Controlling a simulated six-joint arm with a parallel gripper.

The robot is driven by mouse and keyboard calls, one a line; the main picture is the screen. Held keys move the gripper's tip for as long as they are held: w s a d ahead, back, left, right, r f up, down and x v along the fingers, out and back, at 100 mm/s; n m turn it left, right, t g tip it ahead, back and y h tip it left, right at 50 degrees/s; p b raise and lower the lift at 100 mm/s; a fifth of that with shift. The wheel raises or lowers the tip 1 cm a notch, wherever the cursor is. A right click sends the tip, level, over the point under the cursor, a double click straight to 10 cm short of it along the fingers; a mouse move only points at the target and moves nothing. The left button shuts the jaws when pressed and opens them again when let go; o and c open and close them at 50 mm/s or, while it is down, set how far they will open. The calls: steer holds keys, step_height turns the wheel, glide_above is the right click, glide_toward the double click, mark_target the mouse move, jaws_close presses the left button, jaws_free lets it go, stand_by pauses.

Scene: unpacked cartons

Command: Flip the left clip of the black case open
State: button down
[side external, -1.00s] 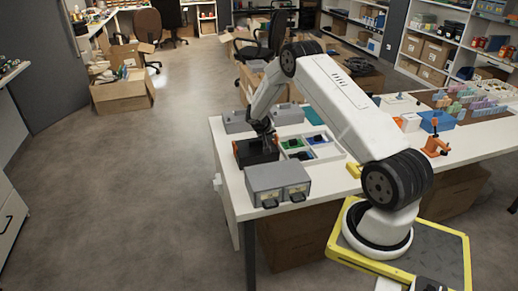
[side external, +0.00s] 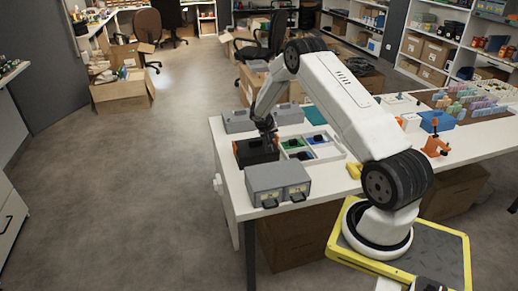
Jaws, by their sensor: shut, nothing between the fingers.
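The black case (side external: 250,156) stands on the white table near its left edge, behind a grey case. It is dark with some orange on it. My gripper (side external: 270,138) points down at the right part of the black case, at or just above it. I cannot tell whether it touches the case. My gripper is shut and holds nothing. The clips of the black case are too small to make out here, so their state cannot be told.
The grey case with two latches (side external: 278,185) stands close in front. A white tray (side external: 325,156) with green and blue compartments lies to the right. Other grey cases (side external: 238,121) stand behind. An orange clamp-like tool (side external: 436,145) and a blue bin (side external: 437,122) are farther right.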

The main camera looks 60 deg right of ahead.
steer(key=shift+s+d+r+t+y, duration=0.1)
steer(key=shift+s+d+t+y, duration=0.15)
steer(key=shift+t+y, duration=0.15)
steer(key=shift+s+d+r+m+t+y, duration=0.1)
steer(key=shift+s+d+m+t+y, duration=0.3)
steer(key=shift+s+d+t+y, duration=0.5)
steer(key=shift+w+a, duration=0.2)
steer(key=shift+s+d+f, duration=0.2)
steer(key=shift+s+d, duration=0.35)
steer(key=shift+w+a, duration=0.1)
steer(key=shift+w+a+f, duration=0.25)
steer(key=shift+w+a, duration=0.2)
